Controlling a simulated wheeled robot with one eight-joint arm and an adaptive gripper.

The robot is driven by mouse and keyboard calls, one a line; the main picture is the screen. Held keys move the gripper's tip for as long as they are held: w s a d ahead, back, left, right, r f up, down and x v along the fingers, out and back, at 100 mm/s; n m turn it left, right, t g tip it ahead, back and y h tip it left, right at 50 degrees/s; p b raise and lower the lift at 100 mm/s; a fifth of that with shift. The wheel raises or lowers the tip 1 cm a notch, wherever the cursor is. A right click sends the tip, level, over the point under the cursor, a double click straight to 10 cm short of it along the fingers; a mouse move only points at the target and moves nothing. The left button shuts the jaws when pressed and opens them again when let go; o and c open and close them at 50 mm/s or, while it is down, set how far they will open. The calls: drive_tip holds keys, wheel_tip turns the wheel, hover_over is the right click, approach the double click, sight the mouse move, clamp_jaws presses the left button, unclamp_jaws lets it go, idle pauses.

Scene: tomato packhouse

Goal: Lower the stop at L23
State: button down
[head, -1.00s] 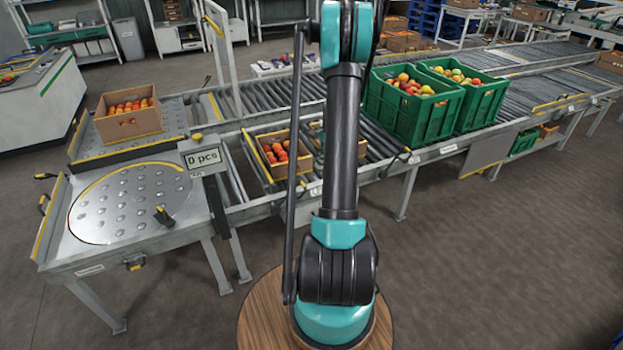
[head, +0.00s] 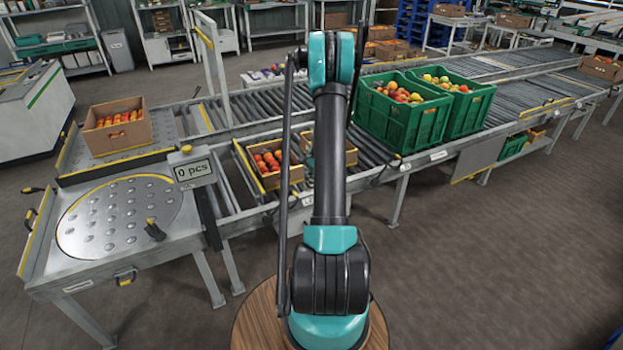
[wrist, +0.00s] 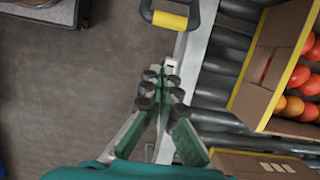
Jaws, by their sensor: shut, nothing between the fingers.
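In the wrist view, my gripper (wrist: 162,82) is shut and empty, above the pale conveyor side rail. A black handle with a yellow grip (wrist: 170,19) stands out from this rail just ahead of the fingertips; a gap shows between them. I cannot tell whether it belongs to the stop at L23, as no such label is readable. In the head view, my arm hides the gripper and the rail behind it. A small black lever (head: 397,158) shows at the rail right of the arm.
A cardboard crate of tomatoes (head: 254,165) lies on the rollers, also in the wrist view (wrist: 254,84). Green crates (head: 395,122) stand to the right. Floor in front is clear.

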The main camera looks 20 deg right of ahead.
sight(295, 194)
drive_tip(key=shift+a+f, duration=0.25)
drive_tip(key=shift+a, duration=0.8)
drive_tip(key=shift+a+f, duration=0.2)
drive_tip(key=shift+a, duration=0.8)
drive_tip(key=shift+a+r, duration=0.1)
drive_tip(key=shift+s+a+r+h, duration=0.1)
drive_tip(key=shift+a+r+h, duration=0.85)
drive_tip(key=shift+a, duration=0.2)
drive_tip(key=a+r+h, duration=0.4)
drive_tip(key=a, duration=1)
drive_tip(key=shift+s+a, duration=0.2)
drive_tip(key=shift+s, duration=0.05)
drive_tip(key=shift+r+h, duration=0.1)
drive_tip(key=shift+h, duration=0.15)
